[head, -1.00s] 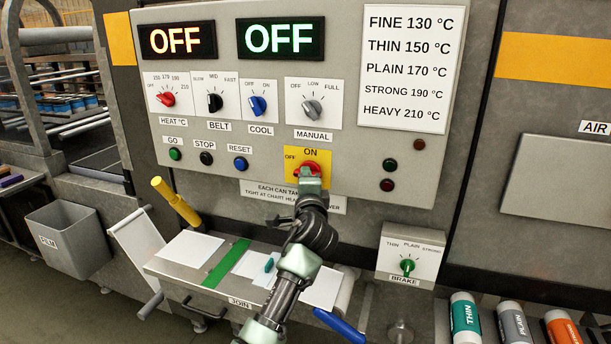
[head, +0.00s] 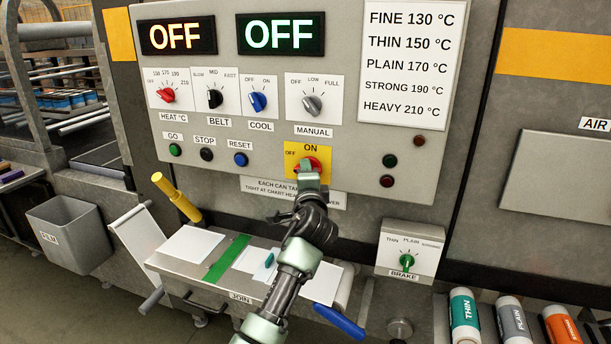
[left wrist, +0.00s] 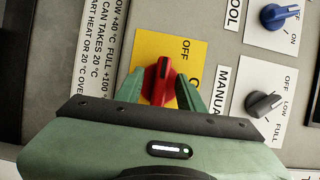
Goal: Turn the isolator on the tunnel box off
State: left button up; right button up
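The tunnel box (head: 350,170) carries the isolator, a red rotary knob (head: 318,163) on a yellow plate (head: 291,164) marked OFF and ON. My left gripper (head: 309,172) is in front of the knob and hides much of it in the head view. In the left wrist view the green fingers (left wrist: 159,88) stand open on both sides of the red knob (left wrist: 161,82), with yellow showing beside the left finger. The knob's marked end points up in that view, toward the OFF side rather than ON. My right gripper is not in view.
Two displays (head: 177,37) read OFF. Heat, belt, cool and manual knobs (head: 312,104) sit above the isolator. Green, black and blue buttons (head: 240,159) are to its left. The joining table (head: 262,280), a yellow handle (head: 177,198) and a brake box (head: 409,252) lie below.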

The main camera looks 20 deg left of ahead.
pick_arm(q)
jog(key=b+v, duration=0.1)
jog(key=v, duration=0.6)
jog(key=shift+s, duration=0.4)
jog(key=shift+d, duration=0.1)
